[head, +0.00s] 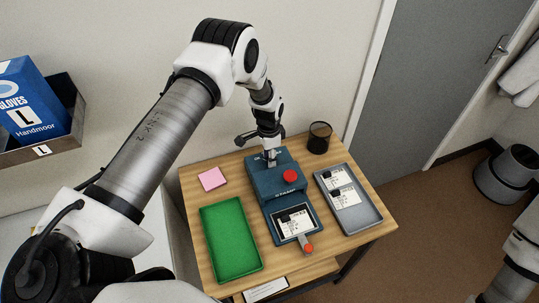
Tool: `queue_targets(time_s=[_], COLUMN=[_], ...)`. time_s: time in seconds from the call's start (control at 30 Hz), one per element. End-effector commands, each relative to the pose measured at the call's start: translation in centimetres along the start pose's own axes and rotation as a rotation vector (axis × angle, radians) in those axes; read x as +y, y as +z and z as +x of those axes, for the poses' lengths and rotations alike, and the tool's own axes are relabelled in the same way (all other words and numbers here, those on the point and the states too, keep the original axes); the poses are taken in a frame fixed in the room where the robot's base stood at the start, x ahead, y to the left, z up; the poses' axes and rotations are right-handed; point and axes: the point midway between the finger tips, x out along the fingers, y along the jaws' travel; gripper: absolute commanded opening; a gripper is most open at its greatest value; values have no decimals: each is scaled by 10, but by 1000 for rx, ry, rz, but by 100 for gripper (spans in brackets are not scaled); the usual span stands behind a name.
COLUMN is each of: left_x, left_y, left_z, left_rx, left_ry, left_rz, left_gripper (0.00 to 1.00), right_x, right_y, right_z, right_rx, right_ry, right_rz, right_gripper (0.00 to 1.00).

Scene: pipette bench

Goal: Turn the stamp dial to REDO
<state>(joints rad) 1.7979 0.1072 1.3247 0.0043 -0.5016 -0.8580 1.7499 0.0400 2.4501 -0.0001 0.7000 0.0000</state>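The stamp machine (262,185) is a dark blue box on the wooden table, with a round red button (290,176) on its top right. A white printed card (294,223) lies on the machine's front plate. My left gripper (270,158) points down at the back left of the machine's top, touching it or just above it. The fingertips are small here, and I cannot tell whether they are open or closed on something. The stamp dial cannot be made out; the gripper may cover it. My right gripper is out of view.
A green tray (214,277) lies left of the machine, and a grey tray (369,221) with printed cards lies right. A pink note pad (212,179) and a dark cup (319,137) stand farther back. An orange-red knob (308,248) sticks out at the machine's front.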

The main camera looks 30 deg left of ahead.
Motion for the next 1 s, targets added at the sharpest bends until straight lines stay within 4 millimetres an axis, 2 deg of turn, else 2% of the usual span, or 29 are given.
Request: queue_targets(time_s=[0.03, 0.1, 0.57, 1.0], left_x=[0, 0, 1, 2], left_y=[0, 0, 1, 1], left_z=[0, 0, 3, 4], left_rx=[0, 0, 1, 11], left_ry=[0, 0, 2, 3], left_rz=[0, 0, -48, -341], left_gripper=[24, 0, 0, 0], right_x=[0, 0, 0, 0], right_y=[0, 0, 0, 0], right_z=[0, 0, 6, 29], right_rx=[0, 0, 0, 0], right_ry=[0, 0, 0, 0], right_rz=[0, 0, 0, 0], right_gripper=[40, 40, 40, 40])
